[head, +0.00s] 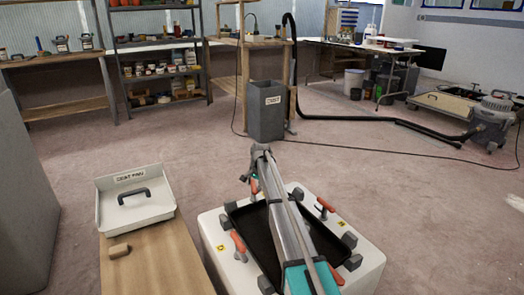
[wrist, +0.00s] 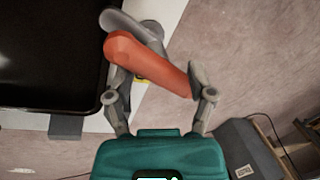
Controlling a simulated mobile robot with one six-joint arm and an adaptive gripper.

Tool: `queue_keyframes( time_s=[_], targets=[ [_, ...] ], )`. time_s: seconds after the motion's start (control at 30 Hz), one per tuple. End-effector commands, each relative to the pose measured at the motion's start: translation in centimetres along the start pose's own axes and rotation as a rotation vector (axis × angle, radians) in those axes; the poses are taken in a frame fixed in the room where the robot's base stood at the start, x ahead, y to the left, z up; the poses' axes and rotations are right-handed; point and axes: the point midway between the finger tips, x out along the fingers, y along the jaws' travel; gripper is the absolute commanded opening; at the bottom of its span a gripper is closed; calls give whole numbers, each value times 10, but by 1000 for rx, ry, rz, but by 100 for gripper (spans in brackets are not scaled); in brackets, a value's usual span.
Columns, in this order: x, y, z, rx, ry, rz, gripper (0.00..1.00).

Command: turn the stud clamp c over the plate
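The stud clamp with an orange handle, which I take to be stud clamp c (head: 253,186), is at the far left corner of the white box (head: 205,225). In the wrist view its orange handle (wrist: 145,60) slants from a grey end down right, away from the black plate (wrist: 50,50). A yellow label, its letter unreadable, is partly hidden under it. My gripper (wrist: 158,84) is open, its fingers wide apart on either side of the handle. The right fingertip is close to the handle's end; I cannot tell whether it touches. My arm hides much of the plate (head: 262,255).
Other orange-handled clamps stand at the left (head: 239,247), right (head: 326,204) and front right (head: 337,275). A grey bin (head: 266,112) stands beyond; floor between is clear.

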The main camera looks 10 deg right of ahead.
Motion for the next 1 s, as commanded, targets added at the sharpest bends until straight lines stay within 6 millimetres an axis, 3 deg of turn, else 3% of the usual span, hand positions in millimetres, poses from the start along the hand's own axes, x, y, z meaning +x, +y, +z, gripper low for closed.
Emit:
queue_keyframes(
  time_s=[0.7,1.0],
  targets=[
    [0,-2,2,439,86,0,68],
    [-29,-3,4,445,88,0,68]
  ],
)
